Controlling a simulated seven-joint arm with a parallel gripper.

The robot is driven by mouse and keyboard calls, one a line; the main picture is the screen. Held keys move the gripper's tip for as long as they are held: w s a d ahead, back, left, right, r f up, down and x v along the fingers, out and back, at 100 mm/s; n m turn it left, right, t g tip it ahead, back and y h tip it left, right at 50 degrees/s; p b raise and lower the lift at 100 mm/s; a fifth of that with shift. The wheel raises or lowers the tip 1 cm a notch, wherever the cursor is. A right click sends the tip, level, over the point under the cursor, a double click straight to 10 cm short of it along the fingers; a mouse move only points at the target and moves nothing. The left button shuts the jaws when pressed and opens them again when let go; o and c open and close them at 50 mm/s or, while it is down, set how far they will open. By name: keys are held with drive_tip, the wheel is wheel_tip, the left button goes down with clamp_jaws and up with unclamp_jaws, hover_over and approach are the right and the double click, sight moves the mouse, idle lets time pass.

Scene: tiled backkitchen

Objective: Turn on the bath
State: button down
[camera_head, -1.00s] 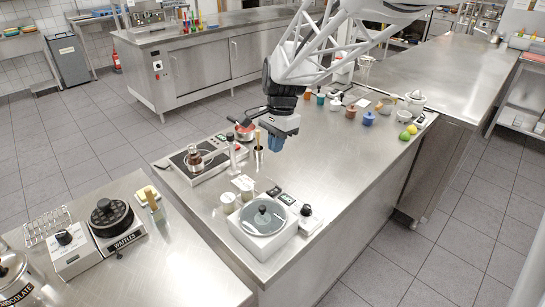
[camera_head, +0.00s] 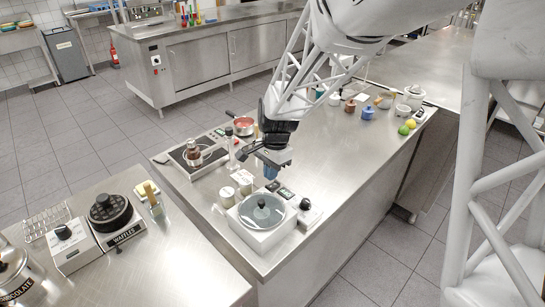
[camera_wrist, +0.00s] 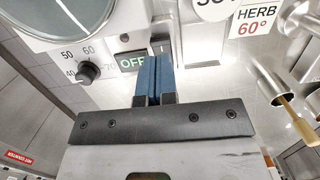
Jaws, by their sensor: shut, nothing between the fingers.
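The bath (camera_head: 238,222) is a white square unit with a round glass lid (camera_head: 262,209) on the steel counter. Its knob (camera_head: 305,204) stands at the right corner. In the wrist view the knob (camera_wrist: 88,72) has a 40–70 scale, and a display (camera_wrist: 131,62) beside it reads OFF in green. A dark rocker switch marked I (camera_wrist: 161,46) lies just beyond my fingertips. My gripper (camera_head: 269,173) is shut and empty, pointing down at the bath's back edge. Its blue fingers (camera_wrist: 153,73) overlap the display's edge; whether they touch anything cannot be told.
A card reading HERB 60° (camera_wrist: 256,22) is near the switch. White jars (camera_head: 227,196) stand left of the bath. A hot plate with a glass vessel (camera_head: 194,152) and a red pan (camera_head: 243,125) are behind.

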sight(270, 187)
drive_tip(key=shift+s+a+f, duration=0.1)
drive_tip(key=shift+f, duration=0.65)
drive_tip(key=shift+s+a+f, duration=0.1)
drive_tip(key=shift+f, duration=0.6)
drive_tip(key=shift+f, duration=0.1)
drive_tip(key=shift+f+t+h, duration=0.15)
drive_tip(key=shift+t+h, duration=0.15)
drive_tip(key=shift+w+d, duration=0.1)
drive_tip(key=shift+w+d+r, duration=0.25)
drive_tip(key=shift+w+d, duration=0.15)
drive_tip(key=shift+r, duration=0.15)
wheel_tip(270, 187, up, 14)
drive_tip(key=w+d, duration=0.1)
drive_tip(key=shift+w+d+f, duration=0.2)
